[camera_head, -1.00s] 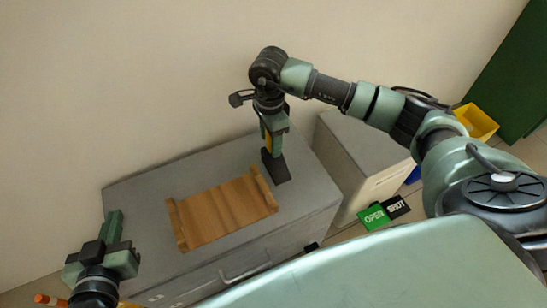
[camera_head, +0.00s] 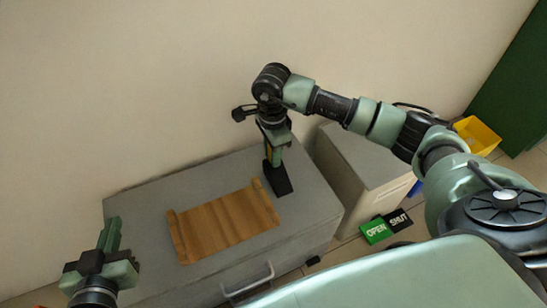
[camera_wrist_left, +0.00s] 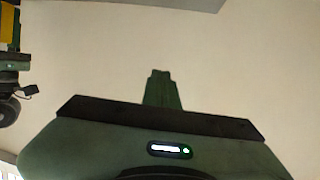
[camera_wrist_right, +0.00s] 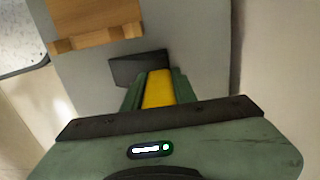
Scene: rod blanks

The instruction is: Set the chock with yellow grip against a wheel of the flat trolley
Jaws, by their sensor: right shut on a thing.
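The chock is a dark block (camera_head: 278,180) with a yellow grip (camera_wrist_right: 159,88). My right gripper (camera_head: 273,147) is shut on the yellow grip and holds the chock upright. The dark block is over the grey cabinet top, just right of the wooden tray; I cannot tell whether it touches the top. In the right wrist view the block (camera_wrist_right: 138,69) shows beyond the fingers. My left gripper (camera_head: 110,235) is shut and empty at the left, beside the cabinet. I cannot make out a flat trolley or its wheels with certainty in any view.
A slatted wooden tray (camera_head: 224,221) lies on the grey cabinet (camera_head: 150,195), which has a front handle (camera_head: 247,281). A lower grey box (camera_head: 365,157), a green-and-black OPEN/SHUT sign (camera_head: 387,226) and a yellow bin (camera_head: 477,136) stand to the right. A wall is behind.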

